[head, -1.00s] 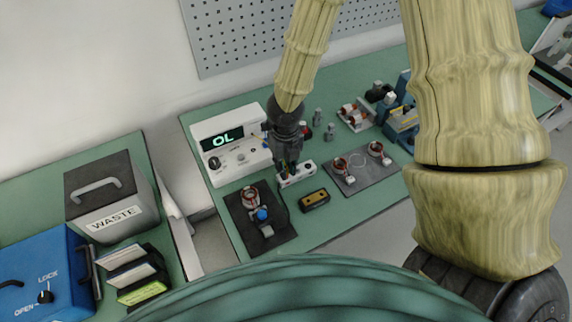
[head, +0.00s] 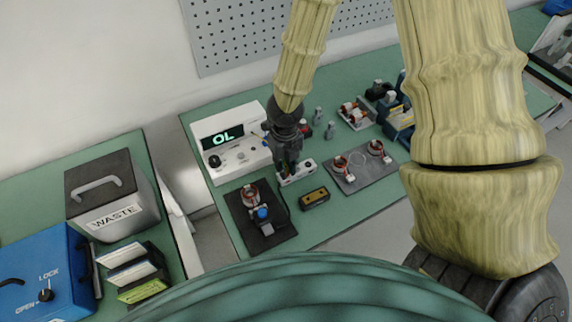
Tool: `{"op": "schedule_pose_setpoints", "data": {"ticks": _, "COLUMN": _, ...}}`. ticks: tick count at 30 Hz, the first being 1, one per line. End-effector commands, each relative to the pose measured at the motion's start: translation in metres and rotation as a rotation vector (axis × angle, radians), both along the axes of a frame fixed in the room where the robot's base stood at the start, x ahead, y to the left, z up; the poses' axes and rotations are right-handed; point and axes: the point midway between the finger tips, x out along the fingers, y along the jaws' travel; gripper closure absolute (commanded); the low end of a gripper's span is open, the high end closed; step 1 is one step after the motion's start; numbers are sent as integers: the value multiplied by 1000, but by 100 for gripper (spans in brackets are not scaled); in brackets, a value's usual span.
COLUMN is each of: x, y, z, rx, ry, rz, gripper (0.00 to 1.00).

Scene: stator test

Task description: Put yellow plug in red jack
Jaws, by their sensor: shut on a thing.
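My gripper (head: 288,170) points down at a small white block (head: 303,175) with dark holes, on the green bench in front of the white meter. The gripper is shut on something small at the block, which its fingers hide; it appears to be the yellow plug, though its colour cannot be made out. The white meter (head: 237,158) has a lit display (head: 222,139) reading OL and a dark knob on its front. A red jack cannot be made out at this size, and my gripper covers the meter's right end.
A dark mat (head: 281,233) with a copper-wound part lies front left. A grey plate (head: 368,180) with two copper coils lies farther right. Grey posts (head: 330,131) stand behind.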

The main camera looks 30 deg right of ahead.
Motion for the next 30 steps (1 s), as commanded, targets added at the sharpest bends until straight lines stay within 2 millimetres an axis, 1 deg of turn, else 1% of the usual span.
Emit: {"op": "schedule_pose_setpoints", "data": {"ticks": 30, "x": 0, "y": -1, "z": -10, "rx": 0, "ry": 0, "rz": 1, "gripper": 100}}
